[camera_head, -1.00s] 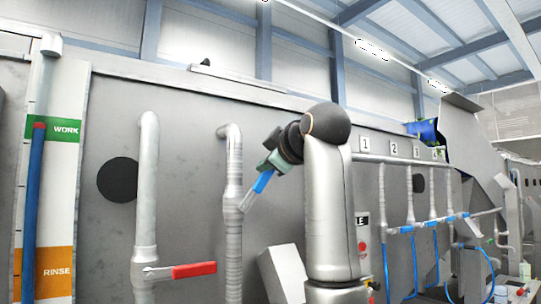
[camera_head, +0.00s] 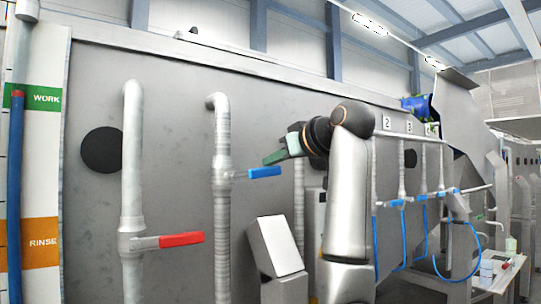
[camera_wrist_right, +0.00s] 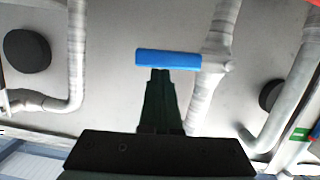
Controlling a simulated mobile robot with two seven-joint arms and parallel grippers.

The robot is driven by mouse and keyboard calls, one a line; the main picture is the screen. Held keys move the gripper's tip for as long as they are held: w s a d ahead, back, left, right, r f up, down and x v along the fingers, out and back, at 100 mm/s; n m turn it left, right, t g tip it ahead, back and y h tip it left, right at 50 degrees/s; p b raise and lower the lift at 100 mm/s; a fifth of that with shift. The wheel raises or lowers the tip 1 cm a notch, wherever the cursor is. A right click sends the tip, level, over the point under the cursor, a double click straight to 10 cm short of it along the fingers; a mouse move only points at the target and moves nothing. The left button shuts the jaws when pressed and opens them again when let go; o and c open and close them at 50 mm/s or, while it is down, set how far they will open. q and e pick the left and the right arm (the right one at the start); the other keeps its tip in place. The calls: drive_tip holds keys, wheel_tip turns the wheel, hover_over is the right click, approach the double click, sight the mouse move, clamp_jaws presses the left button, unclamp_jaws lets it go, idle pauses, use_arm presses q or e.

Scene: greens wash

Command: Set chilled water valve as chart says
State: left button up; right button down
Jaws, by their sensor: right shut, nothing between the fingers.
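The blue valve handle (camera_head: 264,172) on the middle pipe (camera_head: 222,200) points right, almost level. It also shows crosswise in the right wrist view (camera_wrist_right: 168,59). My right gripper (camera_head: 268,160) is shut and empty, just above the handle in the head view. Its fingertips (camera_wrist_right: 160,72) meet the handle's edge in the wrist view; whether they touch I cannot tell. At the left a gauge board has a green WORK band (camera_head: 40,98) and an orange RINSE band (camera_head: 40,243). Its blue column (camera_head: 15,190) has a red top level with WORK. My left gripper is out of view.
A red-handled valve (camera_head: 180,239) sits on the pipe to the left, its handle level. A grey slanted box (camera_head: 273,250) stands below the blue handle. Smaller blue-handled valves (camera_head: 400,202) with blue hoses are at the right.

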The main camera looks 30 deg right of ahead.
drive_tip(key=shift+d+f, duration=0.15)
drive_tip(key=shift+f, duration=0.15)
drive_tip(key=shift+r, duration=0.1)
idle(0.4)
